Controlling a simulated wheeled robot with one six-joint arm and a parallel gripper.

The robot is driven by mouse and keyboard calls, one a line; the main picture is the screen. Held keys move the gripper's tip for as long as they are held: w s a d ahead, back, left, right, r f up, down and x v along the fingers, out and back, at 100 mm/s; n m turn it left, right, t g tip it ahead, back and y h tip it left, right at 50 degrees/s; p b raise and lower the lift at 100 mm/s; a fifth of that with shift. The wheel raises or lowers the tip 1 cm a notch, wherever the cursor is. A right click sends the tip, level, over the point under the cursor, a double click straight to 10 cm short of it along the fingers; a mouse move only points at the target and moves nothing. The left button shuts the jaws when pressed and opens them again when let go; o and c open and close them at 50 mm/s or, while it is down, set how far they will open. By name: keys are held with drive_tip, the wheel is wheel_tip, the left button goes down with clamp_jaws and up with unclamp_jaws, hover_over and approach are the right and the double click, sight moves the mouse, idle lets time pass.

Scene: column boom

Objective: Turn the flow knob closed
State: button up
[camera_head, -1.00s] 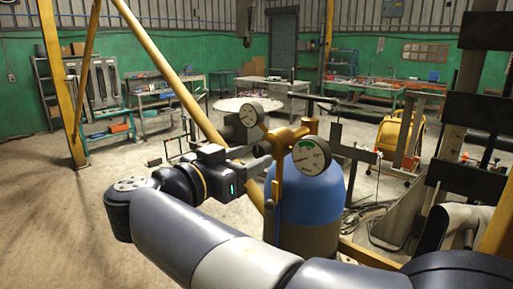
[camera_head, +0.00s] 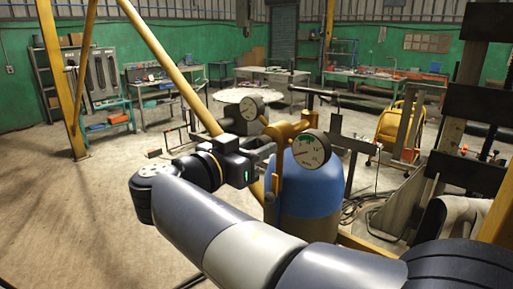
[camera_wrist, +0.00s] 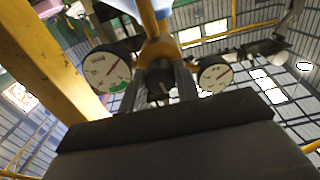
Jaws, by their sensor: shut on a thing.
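The flow knob (camera_wrist: 160,76) is a dark round knob at the centre of the wrist view, on the underside of a brass regulator. My gripper (camera_wrist: 163,88) has one finger on each side of it and is shut on it. In the head view my gripper (camera_head: 264,153) reaches the regulator (camera_head: 288,132) from the left; the knob is hidden there. Two white dial gauges flank the knob in the wrist view, the left one (camera_wrist: 106,70) larger than the right one (camera_wrist: 214,76). In the head view one gauge (camera_head: 311,149) faces me.
The regulator sits on a blue gas cylinder (camera_head: 312,188). A slanted yellow beam (camera_head: 170,67) passes behind my gripper, and a yellow post (camera_wrist: 45,55) is close at left in the wrist view. Dark metal framework (camera_head: 480,110) stands at right. Open floor (camera_head: 70,215) lies at left.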

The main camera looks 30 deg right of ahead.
drive_tip(key=c, duration=0.3)
drive_tip(key=n+b, duration=0.3)
drive_tip(key=n, duration=0.9)
drive_tip(key=shift+s+r, duration=0.1)
drive_tip(key=shift+n+p, duration=0.7)
drive_tip(key=shift+n, duration=1.3)
